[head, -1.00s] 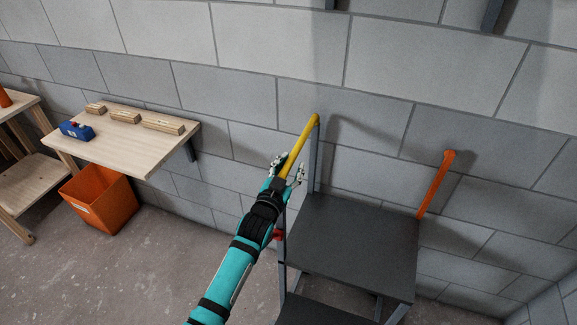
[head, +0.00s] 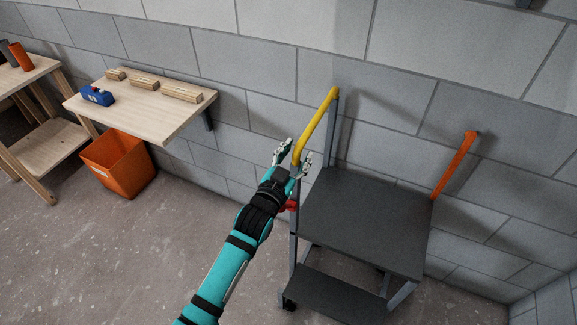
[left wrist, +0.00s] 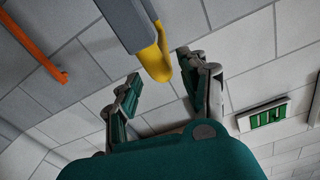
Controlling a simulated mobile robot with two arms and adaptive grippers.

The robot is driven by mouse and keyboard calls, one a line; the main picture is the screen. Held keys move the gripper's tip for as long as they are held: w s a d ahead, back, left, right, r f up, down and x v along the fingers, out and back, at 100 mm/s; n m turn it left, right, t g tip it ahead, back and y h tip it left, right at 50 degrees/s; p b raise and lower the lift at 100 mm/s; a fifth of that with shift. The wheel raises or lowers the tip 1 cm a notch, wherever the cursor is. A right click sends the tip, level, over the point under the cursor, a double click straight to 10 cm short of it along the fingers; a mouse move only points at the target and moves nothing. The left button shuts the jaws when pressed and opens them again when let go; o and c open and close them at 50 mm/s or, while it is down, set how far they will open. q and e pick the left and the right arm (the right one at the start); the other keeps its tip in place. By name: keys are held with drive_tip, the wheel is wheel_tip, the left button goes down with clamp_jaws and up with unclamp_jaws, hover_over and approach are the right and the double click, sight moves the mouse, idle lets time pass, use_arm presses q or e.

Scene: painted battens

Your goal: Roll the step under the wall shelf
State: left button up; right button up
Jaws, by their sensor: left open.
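The step (head: 365,220) is a grey-framed unit with two dark treads, standing on the floor by the wall. It has a yellow handrail (head: 318,122) at its left side and an orange handrail (head: 455,160) at its right. My left gripper (head: 294,153) is open at the near end of the yellow rail. In the left wrist view the rail's yellow bend (left wrist: 156,62) shows just beyond and between the parted fingers (left wrist: 160,75); I cannot tell whether they touch. A wooden shelf (head: 150,118) is fixed to the wall at left. My right gripper is out of view.
An orange bin (head: 118,165) stands on the floor below the wooden shelf, which holds wood blocks (head: 182,92) and a blue tool (head: 97,95). A wooden stand (head: 45,145) is at far left. Bare floor (head: 180,235) lies left of the step.

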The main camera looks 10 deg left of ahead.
use_arm(q)
drive_tip(key=v, duration=0.5)
drive_tip(key=shift+s+a, duration=0.1)
drive_tip(key=shift+s, duration=0.1)
